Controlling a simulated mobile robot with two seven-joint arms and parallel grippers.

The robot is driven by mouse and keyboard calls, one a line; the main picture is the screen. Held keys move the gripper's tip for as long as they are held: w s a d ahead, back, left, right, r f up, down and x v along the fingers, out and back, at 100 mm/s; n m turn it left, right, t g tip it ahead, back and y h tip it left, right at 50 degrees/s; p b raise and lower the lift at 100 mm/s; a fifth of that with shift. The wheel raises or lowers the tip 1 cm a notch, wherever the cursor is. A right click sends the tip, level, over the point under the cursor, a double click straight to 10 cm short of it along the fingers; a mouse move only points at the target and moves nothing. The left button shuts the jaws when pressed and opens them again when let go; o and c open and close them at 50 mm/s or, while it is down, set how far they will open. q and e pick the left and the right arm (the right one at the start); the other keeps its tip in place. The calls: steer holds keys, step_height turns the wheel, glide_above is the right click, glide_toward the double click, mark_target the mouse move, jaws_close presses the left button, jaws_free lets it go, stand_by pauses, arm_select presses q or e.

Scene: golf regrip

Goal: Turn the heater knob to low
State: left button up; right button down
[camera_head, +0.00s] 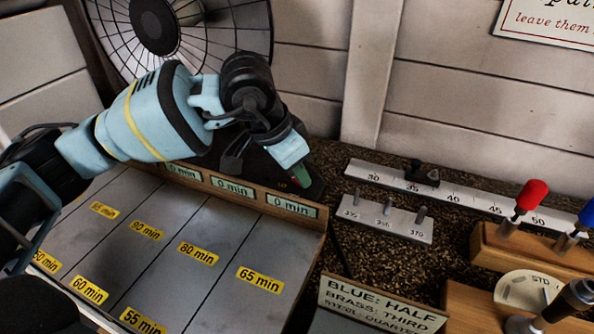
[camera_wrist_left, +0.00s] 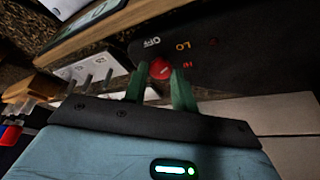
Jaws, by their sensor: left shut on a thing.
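The heater's red knob (camera_wrist_left: 160,69) sits on a black panel (camera_wrist_left: 225,62) in the left wrist view. OFF, LO and HI markings lie around it, and a small red dot is farther along the panel. My left gripper (camera_wrist_left: 158,82) has its two green fingers on either side of the knob, shut on it. I cannot tell clearly which marking the knob points to. In the head view my left gripper (camera_head: 302,178) reaches down to the dark heater base (camera_head: 262,172), and its fingers hide the knob. The round, wire-fronted heater dish (camera_head: 228,30) stands behind. My right gripper is not in view.
A grey board with yellow minute labels (camera_head: 198,253) and small timer displays (camera_head: 290,206) lies in front of the base. To the right are a ruler (camera_head: 465,195), a pegged plate (camera_head: 385,224), and a wooden block (camera_head: 520,248) with red- and blue-handled tools.

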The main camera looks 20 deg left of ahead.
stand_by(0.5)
arm_select(q)
steer(key=o, duration=0.8)
steer(key=shift+o, duration=0.9)
